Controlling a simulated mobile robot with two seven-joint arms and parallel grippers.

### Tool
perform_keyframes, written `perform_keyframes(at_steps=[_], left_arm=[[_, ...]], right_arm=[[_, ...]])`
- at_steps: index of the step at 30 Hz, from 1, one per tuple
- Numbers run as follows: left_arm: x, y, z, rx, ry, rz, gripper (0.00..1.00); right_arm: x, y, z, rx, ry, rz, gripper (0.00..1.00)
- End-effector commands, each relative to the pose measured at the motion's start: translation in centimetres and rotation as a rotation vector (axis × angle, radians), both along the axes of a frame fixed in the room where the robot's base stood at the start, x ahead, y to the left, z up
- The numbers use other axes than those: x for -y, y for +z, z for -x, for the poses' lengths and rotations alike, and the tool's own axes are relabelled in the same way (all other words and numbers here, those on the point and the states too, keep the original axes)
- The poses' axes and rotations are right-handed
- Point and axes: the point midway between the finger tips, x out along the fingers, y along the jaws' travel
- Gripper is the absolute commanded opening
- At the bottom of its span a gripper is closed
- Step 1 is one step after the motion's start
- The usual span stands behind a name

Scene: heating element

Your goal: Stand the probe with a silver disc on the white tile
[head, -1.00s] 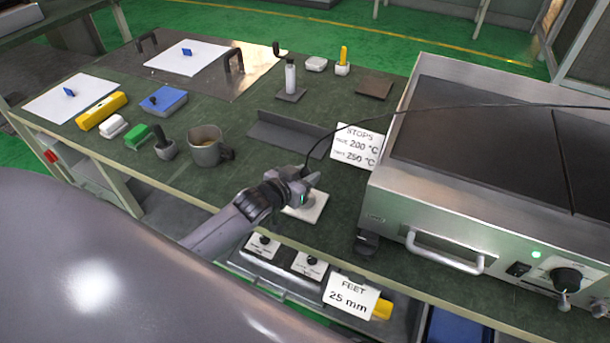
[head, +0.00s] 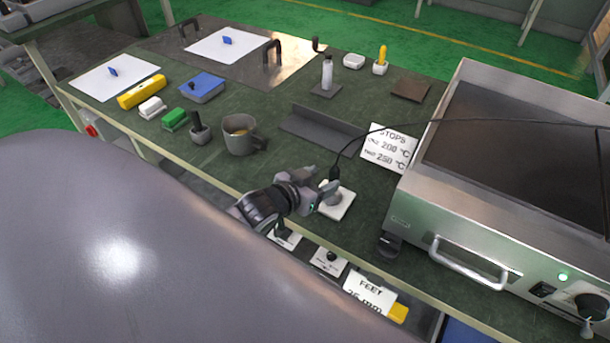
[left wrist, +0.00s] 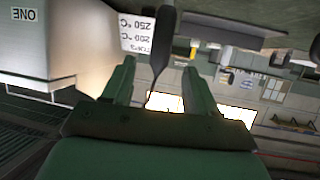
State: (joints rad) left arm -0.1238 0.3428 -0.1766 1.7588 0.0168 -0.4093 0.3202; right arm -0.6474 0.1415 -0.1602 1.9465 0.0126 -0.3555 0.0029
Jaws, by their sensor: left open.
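The probe (head: 335,172) has a black upper part with a cable and a silver disc (head: 332,195) at its foot. It appears to stand upright on the white tile (head: 343,208) near the bench's front edge. My left gripper (head: 322,190) is open just left of the probe, close to it. In the left wrist view the dark probe (left wrist: 161,45) shows in the gap between the two spread fingers (left wrist: 158,85). Whether a finger touches it I cannot tell. My right gripper is not in view.
The steel hotplate (head: 470,225) stands to the right, with a stops sign (head: 388,147) beside it. A grey mug (head: 240,138) and an angled dark plate (head: 320,127) are behind and left. The cable runs right over the hotplate.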

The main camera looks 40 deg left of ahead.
Motion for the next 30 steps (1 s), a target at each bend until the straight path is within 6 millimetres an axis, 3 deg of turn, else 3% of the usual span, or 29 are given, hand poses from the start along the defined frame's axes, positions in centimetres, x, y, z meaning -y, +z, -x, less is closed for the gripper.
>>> perform_keyframes(at_steps=[6, 14, 17, 24, 27, 30], left_arm=[[-0.3, 1.3, 3.3, -0.001, 0.000, 0.000, 0.58], [-0.5, 2.0, 5.1, -0.001, 0.000, 0.000, 0.58], [0.3, 0.7, 6.7, -0.031, -0.009, -0.002, 0.58], [4.8, -5.8, 15.1, -0.184, -0.072, -0.020, 0.58], [6.2, -7.2, 17.7, -0.223, -0.091, -0.029, 0.58], [6.8, -7.8, 18.9, -0.241, -0.102, -0.035, 0.58]], right_arm=[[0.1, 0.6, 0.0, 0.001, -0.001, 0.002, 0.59], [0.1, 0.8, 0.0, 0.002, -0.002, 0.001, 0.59], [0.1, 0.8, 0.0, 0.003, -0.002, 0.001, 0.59], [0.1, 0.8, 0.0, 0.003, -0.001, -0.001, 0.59], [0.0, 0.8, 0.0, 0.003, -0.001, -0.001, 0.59], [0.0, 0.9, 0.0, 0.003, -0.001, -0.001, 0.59]])
